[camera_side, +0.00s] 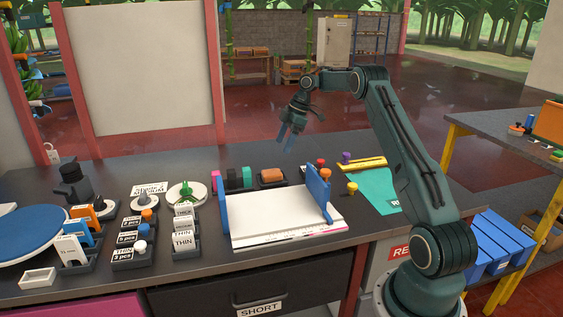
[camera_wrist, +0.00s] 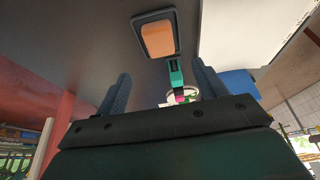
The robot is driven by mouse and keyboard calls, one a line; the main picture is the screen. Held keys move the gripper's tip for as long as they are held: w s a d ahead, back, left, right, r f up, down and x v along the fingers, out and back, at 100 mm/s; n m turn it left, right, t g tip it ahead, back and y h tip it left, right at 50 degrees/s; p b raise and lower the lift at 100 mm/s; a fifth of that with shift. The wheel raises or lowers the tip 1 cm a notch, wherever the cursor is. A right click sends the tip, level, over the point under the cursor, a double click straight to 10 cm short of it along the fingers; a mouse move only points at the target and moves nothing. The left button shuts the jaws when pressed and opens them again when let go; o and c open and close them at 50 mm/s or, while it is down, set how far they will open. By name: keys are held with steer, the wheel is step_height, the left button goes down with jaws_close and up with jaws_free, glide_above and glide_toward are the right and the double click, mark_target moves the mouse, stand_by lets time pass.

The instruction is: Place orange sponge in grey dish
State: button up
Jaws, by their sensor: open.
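The orange sponge (camera_side: 271,175) lies on the worktable behind the white board, framed by the low dark rim of the grey dish (camera_side: 262,184). In the wrist view the orange sponge (camera_wrist: 158,40) sits inside the grey rim of the dish (camera_wrist: 140,21), near the top of the picture. My gripper (camera_side: 290,136) is raised above the table, above and a little right of the sponge in the side view. Its blue fingers stand apart with nothing between them; they also show in the wrist view (camera_wrist: 162,88).
Green and black blocks (camera_side: 246,177) stand just left of the dish. A white board (camera_side: 275,215) with blue upright sides (camera_side: 318,192) is in front. Small labelled holders (camera_side: 185,238) fill the left front. A yellow piece (camera_side: 362,164) lies to the right.

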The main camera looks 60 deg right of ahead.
steer(key=shift+s+d+r, duration=0.15)
steer(key=shift+s+r, duration=0.05)
steer(key=shift+r, duration=0.35)
steer(key=s+a+r+m+h, duration=0.1)
steer(key=s+a+r+m, duration=0.15)
steer(key=a+r, duration=1.35)
steer(key=s+a+r+m+t, duration=0.1)
steer(key=s+a, duration=0.3)
steer(key=a, duration=0.2)
steer(key=s+a+r+m, duration=0.1)
steer(key=s+a+m, duration=0.1)
steer(key=s+a, duration=0.35)
steer(key=s+a+f+m+h, duration=0.1)
steer(key=s+a, duration=0.3)
steer(key=s, duration=0.5)
steer(key=s+a+f+m+t+h, duration=0.1)
steer(key=s+a+f, duration=0.3)
steer(key=s, duration=0.5)
steer(key=shift+s+f+m, duration=0.3)
steer(key=shift+s+m, duration=0.1)
steer(key=shift+m, duration=0.35)
